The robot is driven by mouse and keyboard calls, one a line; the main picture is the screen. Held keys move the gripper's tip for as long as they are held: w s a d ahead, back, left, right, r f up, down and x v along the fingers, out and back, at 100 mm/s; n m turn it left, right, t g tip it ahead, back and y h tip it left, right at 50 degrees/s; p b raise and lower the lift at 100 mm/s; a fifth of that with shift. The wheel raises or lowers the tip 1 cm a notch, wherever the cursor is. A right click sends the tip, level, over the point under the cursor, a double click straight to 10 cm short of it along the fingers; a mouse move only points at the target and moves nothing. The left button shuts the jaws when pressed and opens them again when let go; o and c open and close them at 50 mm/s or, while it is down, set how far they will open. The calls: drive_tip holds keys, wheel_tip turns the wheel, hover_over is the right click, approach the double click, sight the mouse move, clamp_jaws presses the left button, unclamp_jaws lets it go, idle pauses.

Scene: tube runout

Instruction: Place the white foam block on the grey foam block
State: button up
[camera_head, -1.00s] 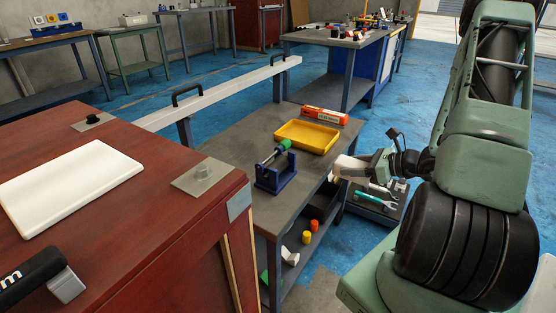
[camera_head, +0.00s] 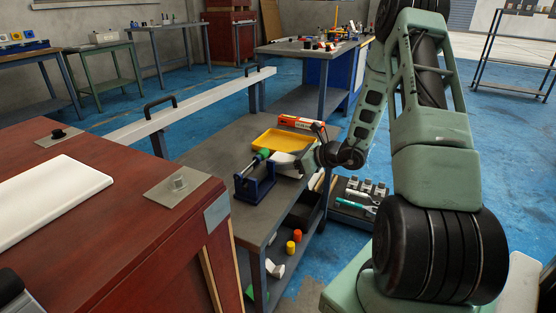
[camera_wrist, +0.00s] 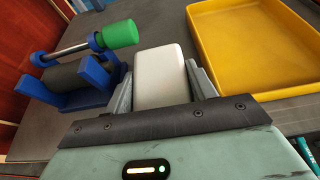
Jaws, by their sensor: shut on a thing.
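My gripper (camera_wrist: 158,84) is shut on the white foam block (camera_wrist: 160,66), which sits between its two grey fingers in the wrist view. In the head view my gripper (camera_head: 290,161) is over the grey workbench, between the blue stand and the yellow tray. The block is hard to tell from the fingers there. I cannot make out a separate grey foam block in either view. The blue stand (camera_wrist: 66,98) holds a metal tube with a green end (camera_wrist: 120,34) and has a dark grey rounded piece (camera_wrist: 78,76) between its uprights.
The yellow tray (camera_head: 278,139) lies right of the held block in the wrist view; an orange-and-white box (camera_head: 300,122) is behind it. The workbench top (camera_head: 205,150) has bare room left of the tray. Yellow and orange cylinders (camera_head: 291,248) stand on the lower shelf.

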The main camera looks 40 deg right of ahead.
sight(285, 158)
drive_tip(key=w, duration=0.1)
drive_tip(key=w+a, duration=0.1)
drive_tip(key=w, duration=0.1)
drive_tip(key=shift+a, duration=0.1)
drive_tip(key=shift+w+f+b, duration=0.15)
drive_tip(key=shift+f+b, duration=0.05)
drive_tip(key=shift+b, duration=0.15)
drive_tip(key=shift+r, duration=0.1)
drive_tip(key=o, duration=1)
